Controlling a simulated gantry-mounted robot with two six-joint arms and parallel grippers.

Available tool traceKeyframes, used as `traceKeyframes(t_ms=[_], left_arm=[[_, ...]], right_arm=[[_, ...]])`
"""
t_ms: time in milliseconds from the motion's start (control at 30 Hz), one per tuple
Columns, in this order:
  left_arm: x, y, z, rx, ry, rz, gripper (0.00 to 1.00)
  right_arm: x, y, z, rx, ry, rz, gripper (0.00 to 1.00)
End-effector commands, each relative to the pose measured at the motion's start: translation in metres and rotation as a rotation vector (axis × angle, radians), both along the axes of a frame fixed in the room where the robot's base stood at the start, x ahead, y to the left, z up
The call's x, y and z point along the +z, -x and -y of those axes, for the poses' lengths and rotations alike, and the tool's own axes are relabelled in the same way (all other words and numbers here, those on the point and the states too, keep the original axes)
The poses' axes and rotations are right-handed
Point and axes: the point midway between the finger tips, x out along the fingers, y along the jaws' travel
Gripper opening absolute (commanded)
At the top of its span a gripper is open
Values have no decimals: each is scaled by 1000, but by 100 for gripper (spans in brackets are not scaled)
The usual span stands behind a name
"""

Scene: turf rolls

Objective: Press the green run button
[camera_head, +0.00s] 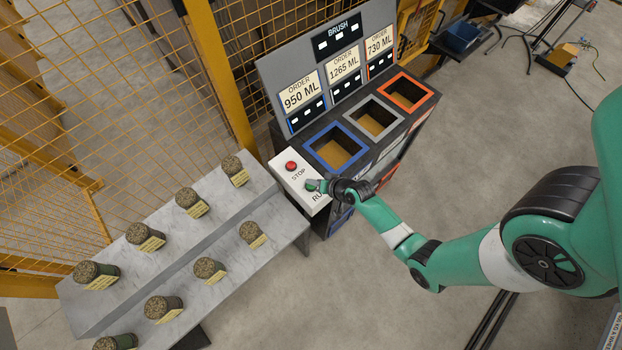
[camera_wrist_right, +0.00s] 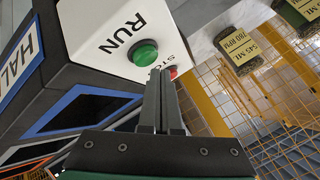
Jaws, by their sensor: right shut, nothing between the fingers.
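The green run button (camera_wrist_right: 143,53) sits on the white panel of a control box, beside the word RUN, in the right wrist view. The head view also shows the white control box (camera_head: 284,172), where my right arm partly covers the run area. My right gripper (camera_wrist_right: 161,75) is shut and empty. In the wrist view its fingertips appear just beside the green button, on the side toward the red stop button (camera_wrist_right: 173,72). I cannot tell whether they touch the panel. In the head view my right gripper (camera_head: 321,186) is over the run end of the box. My left gripper is not in view.
A black station holds blue (camera_head: 315,134), grey (camera_head: 357,106) and orange (camera_head: 388,84) framed bins under order displays (camera_head: 302,95). A grey stepped bench (camera_head: 215,222) carries several turf rolls (camera_head: 188,198). Yellow mesh fencing (camera_head: 110,75) stands behind. The floor at right is mostly open.

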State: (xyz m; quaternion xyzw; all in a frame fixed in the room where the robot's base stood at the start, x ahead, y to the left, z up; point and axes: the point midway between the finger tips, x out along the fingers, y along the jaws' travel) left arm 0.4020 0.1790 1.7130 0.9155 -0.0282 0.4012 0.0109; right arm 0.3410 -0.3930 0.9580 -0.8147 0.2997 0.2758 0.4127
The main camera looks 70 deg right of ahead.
Motion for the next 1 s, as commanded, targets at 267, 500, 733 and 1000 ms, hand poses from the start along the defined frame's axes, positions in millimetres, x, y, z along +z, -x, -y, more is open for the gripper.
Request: traceKeyframes(t_ms=[267,500,733,1000], left_arm=[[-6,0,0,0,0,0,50],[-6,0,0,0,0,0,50],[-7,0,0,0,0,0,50],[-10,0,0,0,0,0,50]], right_arm=[[-7,0,0,0,0,0,0],[-8,0,0,-1,1,0,0],[-9,0,0,0,0,0,0],[-12,0,0,0,0,0,0]])
